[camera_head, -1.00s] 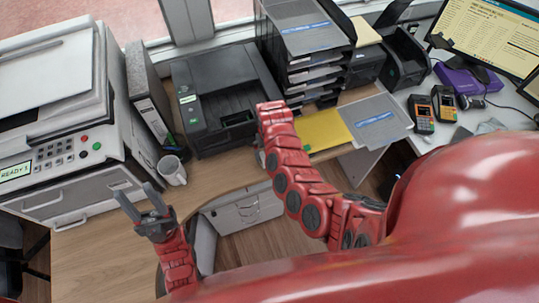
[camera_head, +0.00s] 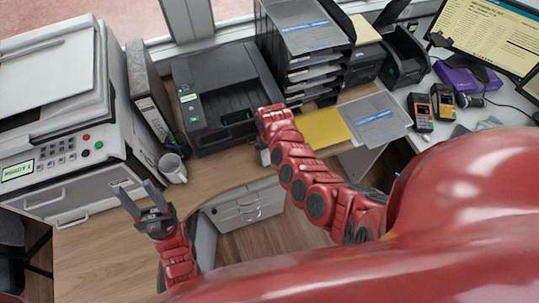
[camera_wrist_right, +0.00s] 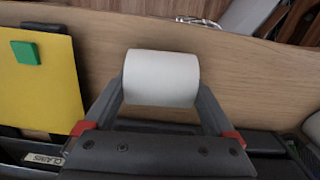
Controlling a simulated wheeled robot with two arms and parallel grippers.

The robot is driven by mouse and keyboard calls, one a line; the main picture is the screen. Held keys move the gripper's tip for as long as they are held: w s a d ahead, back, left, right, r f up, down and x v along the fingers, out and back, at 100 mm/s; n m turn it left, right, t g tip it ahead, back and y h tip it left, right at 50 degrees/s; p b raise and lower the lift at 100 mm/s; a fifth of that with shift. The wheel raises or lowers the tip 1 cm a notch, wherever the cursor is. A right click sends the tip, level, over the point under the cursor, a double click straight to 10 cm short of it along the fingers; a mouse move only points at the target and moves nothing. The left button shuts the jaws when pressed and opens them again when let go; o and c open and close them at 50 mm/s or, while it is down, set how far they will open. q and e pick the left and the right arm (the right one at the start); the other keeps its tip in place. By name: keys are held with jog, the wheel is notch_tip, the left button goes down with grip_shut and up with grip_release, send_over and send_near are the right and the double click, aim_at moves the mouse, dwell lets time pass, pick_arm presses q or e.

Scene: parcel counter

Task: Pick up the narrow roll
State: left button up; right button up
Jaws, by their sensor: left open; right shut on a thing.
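The narrow roll (camera_wrist_right: 161,78) is a white paper roll, seen in the right wrist view between the two fingers of my right gripper (camera_wrist_right: 161,92). My right gripper is shut on it, one finger at each end. My left gripper (camera_head: 140,199) is open and empty at the lower left of the head view, over the wooden desk. I cannot tell whether the roll touches the desk.
A black printer (camera_head: 222,97) stands behind my right arm, and a white mug (camera_head: 173,168) is left of it. A large copier (camera_head: 60,120) fills the left. A yellow folder (camera_head: 324,130) lies to the right, also in the wrist view. Wooden desk (camera_head: 100,255) is bare at front left.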

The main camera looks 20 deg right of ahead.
jog(key=shift+c, duration=0.6)
jog(key=shift+r, duration=0.2)
jog(key=shift+r+b, duration=0.45)
jog(key=shift+r, duration=0.05)
notch_tip(320, 180, up, 2)
jog(key=shift+s+a+r+b, duration=0.1)
jog(key=shift+b, duration=0.5)
jog(key=s+a+r, duration=0.1)
jog(key=s, duration=1.4)
jog(key=shift+s+a+r+b, duration=0.2)
jog(key=shift+s+r+b, duration=0.05)
jog(key=shift+s+b, duration=0.1)
